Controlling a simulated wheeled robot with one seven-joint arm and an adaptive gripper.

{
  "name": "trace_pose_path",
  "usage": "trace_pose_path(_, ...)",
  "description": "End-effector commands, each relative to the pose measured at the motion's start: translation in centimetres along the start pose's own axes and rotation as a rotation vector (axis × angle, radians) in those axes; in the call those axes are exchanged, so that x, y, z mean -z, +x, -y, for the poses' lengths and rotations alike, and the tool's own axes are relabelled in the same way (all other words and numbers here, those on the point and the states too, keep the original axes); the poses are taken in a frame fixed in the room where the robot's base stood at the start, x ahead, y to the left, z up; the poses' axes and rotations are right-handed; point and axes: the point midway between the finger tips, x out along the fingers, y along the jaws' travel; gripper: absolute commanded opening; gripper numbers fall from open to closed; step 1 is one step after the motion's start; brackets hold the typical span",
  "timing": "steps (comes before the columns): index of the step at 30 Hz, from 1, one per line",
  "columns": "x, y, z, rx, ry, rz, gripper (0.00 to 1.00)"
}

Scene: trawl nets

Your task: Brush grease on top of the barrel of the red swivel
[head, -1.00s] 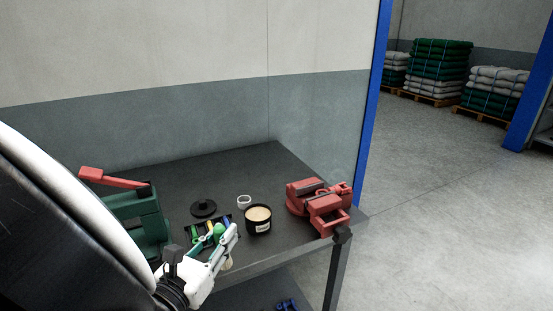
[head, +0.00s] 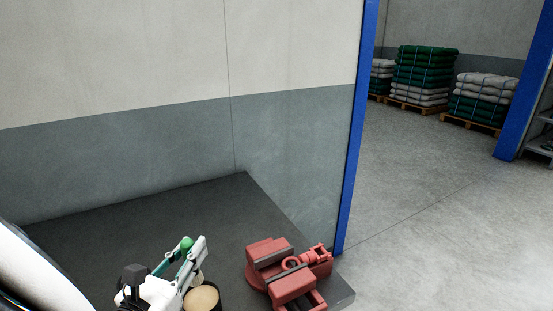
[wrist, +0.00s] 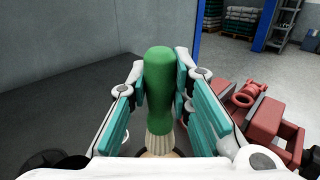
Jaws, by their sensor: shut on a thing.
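My gripper (head: 188,258) is shut on a brush with a green handle (head: 187,243). In the wrist view the green handle (wrist: 159,75) stands upright between the teal finger pads, with pale bristles (wrist: 159,146) pointing down. The grease tub (head: 203,299), dark with a pale creamy top, is just below and right of my gripper. I cannot tell whether the bristles touch the grease. The red swivel (head: 315,257), with a ring-shaped end, appears at the jaws of the red vise (head: 292,288) to the right. In the wrist view the swivel (wrist: 247,94) is right of my gripper.
The dark tabletop (head: 130,230) is clear behind my gripper. A grey wall (head: 150,150) stands behind it, and a blue post (head: 355,130) stands beyond its right end. Pallets of stacked bales (head: 425,75) are far off on open floor.

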Motion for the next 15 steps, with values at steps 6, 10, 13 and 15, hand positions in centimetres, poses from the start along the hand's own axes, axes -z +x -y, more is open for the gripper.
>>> trace_pose_path(6, 0.9, 0.0, 0.0, -0.001, -0.001, 0.0, 0.0)
trace_pose_path(10, 1.9, 0.1, -0.1, -0.001, -0.002, 0.0, 0.0)
trace_pose_path(13, 2.9, 0.1, 0.0, 0.0, -0.002, 0.0, 0.0)
trace_pose_path(15, 3.7, 0.1, 0.0, 0.0, -0.001, 0.0, 0.0)
